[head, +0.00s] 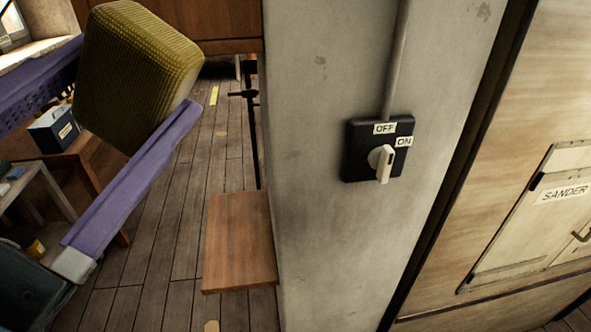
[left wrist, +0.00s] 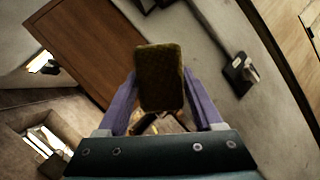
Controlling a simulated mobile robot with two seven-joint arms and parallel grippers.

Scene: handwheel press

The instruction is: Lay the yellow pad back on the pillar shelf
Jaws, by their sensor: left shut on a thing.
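The yellow pad (head: 140,75) is a thick ribbed block at the upper left of the head view. My left gripper (head: 135,115) is shut on it, with one purple finger on each side. In the left wrist view the pad (left wrist: 160,78) stands between the two fingertips. The pillar shelf (head: 239,243) is a small bare wooden board at the left side of the grey pillar (head: 345,230). The pad is up and to the left of the shelf, apart from it. My right gripper is not in view.
A black switch box (head: 380,150) marked OFF and ON is on the pillar face, under a conduit (head: 397,60). A wooden panel with a hatch labelled SANDER (head: 563,193) is at the right. A dark blue box (head: 53,130) stands on a table at the left.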

